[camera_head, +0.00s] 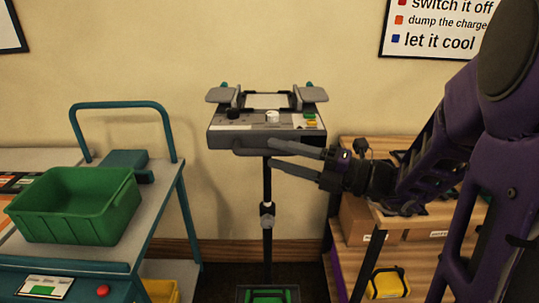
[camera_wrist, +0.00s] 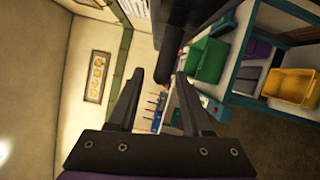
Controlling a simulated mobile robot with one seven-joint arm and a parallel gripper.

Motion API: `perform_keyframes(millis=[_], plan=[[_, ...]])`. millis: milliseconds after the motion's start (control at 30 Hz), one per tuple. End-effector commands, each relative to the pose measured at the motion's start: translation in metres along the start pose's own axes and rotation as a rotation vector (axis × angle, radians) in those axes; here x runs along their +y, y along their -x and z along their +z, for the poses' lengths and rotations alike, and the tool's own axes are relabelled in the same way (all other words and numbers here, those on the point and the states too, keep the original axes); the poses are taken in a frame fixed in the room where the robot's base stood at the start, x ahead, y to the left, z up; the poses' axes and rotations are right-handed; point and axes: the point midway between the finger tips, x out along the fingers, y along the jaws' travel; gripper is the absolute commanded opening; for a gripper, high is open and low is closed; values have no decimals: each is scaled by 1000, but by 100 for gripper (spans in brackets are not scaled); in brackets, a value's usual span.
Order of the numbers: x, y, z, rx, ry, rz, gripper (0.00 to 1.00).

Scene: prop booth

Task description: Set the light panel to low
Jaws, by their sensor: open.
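The light panel (camera_head: 222,134) is a grey box on a black stand, with a pale face and side flaps on top. Its front deck carries a black knob (camera_head: 233,113) at left, a white knob (camera_head: 272,116) near the middle and small green and orange pieces (camera_head: 310,119) at right. Knob markings are too small to read. My gripper (camera_head: 270,153) is open and empty, its fingers pointing left just below the panel's front edge; whether they touch it I cannot tell. In the wrist view my gripper (camera_wrist: 160,75) has its fingers spread.
A teal cart with a green crate (camera_head: 75,205) stands at left. The stand's pole (camera_head: 267,190) runs down below the panel. A wall sign (camera_head: 440,28) hangs at upper right.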

Motion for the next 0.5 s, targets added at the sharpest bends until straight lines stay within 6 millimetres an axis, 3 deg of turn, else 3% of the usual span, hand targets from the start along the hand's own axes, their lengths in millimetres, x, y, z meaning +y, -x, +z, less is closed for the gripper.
perform_keyframes(millis=[200,500], plan=[[0,-24,0,2,2,-1,50],[0,-28,0,-1,2,0,50]])
